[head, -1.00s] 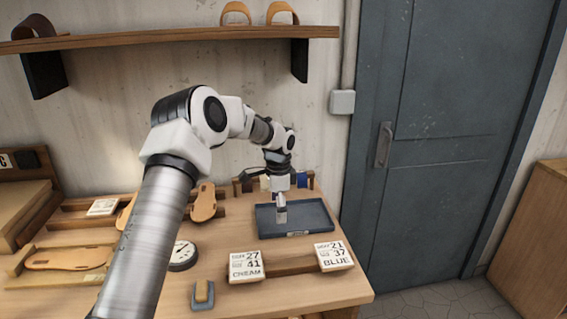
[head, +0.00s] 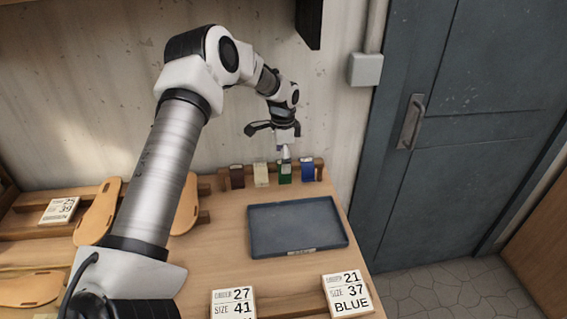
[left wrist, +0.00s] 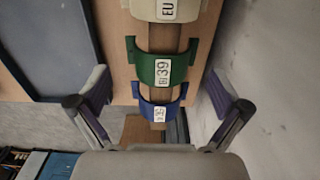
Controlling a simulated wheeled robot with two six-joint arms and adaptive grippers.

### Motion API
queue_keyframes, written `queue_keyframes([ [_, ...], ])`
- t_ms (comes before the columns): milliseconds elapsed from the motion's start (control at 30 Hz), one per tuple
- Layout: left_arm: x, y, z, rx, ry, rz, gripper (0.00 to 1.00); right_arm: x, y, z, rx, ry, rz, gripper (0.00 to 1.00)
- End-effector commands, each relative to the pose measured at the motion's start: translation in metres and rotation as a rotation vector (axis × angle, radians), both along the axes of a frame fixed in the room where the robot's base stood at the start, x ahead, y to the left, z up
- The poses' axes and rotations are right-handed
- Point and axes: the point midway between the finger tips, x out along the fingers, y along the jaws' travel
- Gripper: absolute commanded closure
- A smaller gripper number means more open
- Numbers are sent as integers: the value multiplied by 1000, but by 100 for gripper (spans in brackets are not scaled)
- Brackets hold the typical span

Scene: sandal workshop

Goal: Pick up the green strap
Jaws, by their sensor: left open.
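The green strap (head: 285,175) stands in a wooden rack at the back of the bench, between a cream strap (head: 261,174) and a blue strap (head: 308,170). In the left wrist view the green strap (left wrist: 150,70) is a curved band with a white label reading 39. My left gripper (head: 284,152) is just above the green strap in the head view. In the left wrist view its fingers (left wrist: 156,88) are spread wide on either side of the straps, with nothing between them in contact. My right gripper is not in view.
A dark brown strap (head: 237,177) is at the rack's left end. An empty blue-grey tray (head: 262,248) lies in front of the rack. The wall (head: 330,130) is close behind. Size cards (head: 347,293) stand at the bench front. Tan sole pieces (head: 97,212) lie left.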

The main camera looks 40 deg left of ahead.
Motion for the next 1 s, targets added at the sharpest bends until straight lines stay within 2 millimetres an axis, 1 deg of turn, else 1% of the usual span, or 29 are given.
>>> queue_keyframes([
  [33, -2, -2, -5, 0, 8, -1, 0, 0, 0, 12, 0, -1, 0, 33],
  [100, -2, -2, -20, 1, 6, 0, 0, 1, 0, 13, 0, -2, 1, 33],
  [200, -1, -2, -31, 0, 2, 1, 0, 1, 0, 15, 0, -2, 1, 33],
  [400, -1, -2, -33, 1, 1, 0, 0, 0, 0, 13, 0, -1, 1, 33],
  [467, -1, -2, -32, 1, 1, 0, 21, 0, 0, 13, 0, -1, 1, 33],
  [500, -1, -2, -32, 1, 1, 0, 34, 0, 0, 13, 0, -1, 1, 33],
  [533, -1, -2, -32, 1, 1, 0, 43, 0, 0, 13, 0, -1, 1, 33],
  [567, -1, -2, -32, 1, 1, 0, 49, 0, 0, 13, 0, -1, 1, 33],
  [900, -1, -2, -33, 0, 2, 0, 50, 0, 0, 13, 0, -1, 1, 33],
  [1000, -1, -2, -26, 1, -1, -1, 50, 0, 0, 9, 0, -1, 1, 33],
])
